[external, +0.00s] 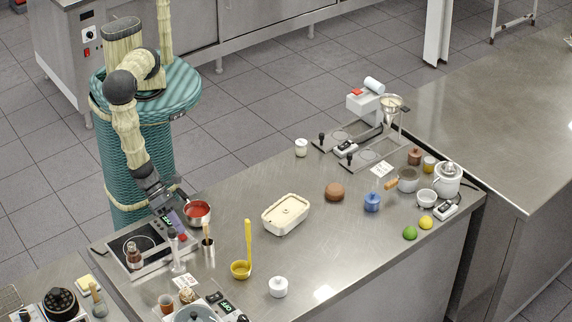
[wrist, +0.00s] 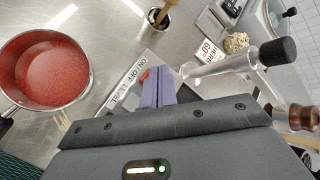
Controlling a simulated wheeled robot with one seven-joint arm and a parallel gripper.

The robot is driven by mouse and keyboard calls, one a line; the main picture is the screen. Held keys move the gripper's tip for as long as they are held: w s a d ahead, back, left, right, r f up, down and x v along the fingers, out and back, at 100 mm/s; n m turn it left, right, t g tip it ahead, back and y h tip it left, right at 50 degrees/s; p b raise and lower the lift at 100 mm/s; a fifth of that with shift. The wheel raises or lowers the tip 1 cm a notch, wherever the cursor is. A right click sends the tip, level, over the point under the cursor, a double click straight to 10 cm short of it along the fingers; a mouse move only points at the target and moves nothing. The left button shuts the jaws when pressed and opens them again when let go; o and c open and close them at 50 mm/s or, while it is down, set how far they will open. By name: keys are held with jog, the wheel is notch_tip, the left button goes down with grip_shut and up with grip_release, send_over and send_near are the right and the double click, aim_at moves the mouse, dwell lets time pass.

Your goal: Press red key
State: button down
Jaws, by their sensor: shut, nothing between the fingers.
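A small red key (wrist: 146,74) shows beside my fingertips in the wrist view, at a strip lettered ON, OFF and LEVEL. It also shows as a red spot in the external view (external: 182,237), at the right edge of the hot plate unit (external: 122,243). My gripper (wrist: 156,72) is shut and empty, its purple fingers pointing down close to the key and partly covering it. In the external view my gripper (external: 178,229) is over the right side of the hot plate unit. I cannot tell whether the fingertips touch the key.
A saucepan of red sauce (wrist: 42,72) stands close to my gripper, also in the external view (external: 197,212). A clear cylinder (external: 178,262), a metal cup with a tool (external: 208,247) and a brown-topped bottle (external: 134,258) stand nearby. Counter around the cream dish (external: 286,216) is mostly clear.

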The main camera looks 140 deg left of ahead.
jog(key=shift+r, duration=0.25)
notch_tip(320, 180, up, 6)
jog(key=p, duration=0.5)
